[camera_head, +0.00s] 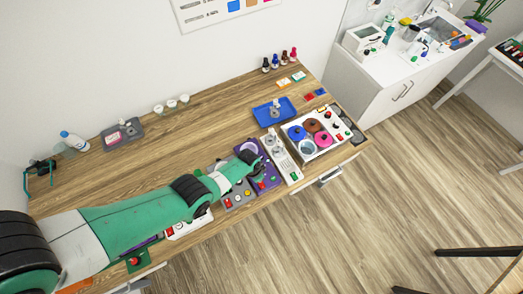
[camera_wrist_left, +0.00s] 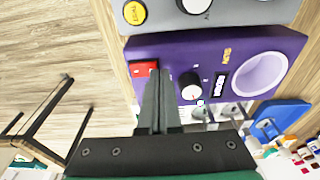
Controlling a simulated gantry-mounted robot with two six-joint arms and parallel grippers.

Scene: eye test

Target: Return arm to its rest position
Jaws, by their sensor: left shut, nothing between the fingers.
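My left arm reaches across the wooden table from the left in the head view. Its gripper (camera_head: 252,160) is over the purple device (camera_head: 268,179), partly covering it. In the left wrist view the two dark fingers (camera_wrist_left: 157,76) are together with nothing between them. Their tips appear beside the red button (camera_wrist_left: 142,68) on the purple device (camera_wrist_left: 205,48); I cannot tell whether they touch it. The device also has a black knob (camera_wrist_left: 190,86) and a round pale recess (camera_wrist_left: 260,74). My right gripper is in neither view.
A grey device (camera_head: 238,200) stands left of the purple one. To the right are a white panel (camera_head: 280,155), a box with coloured round lids (camera_head: 322,135) and a blue tray (camera_head: 268,113). Small bottles stand along the back.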

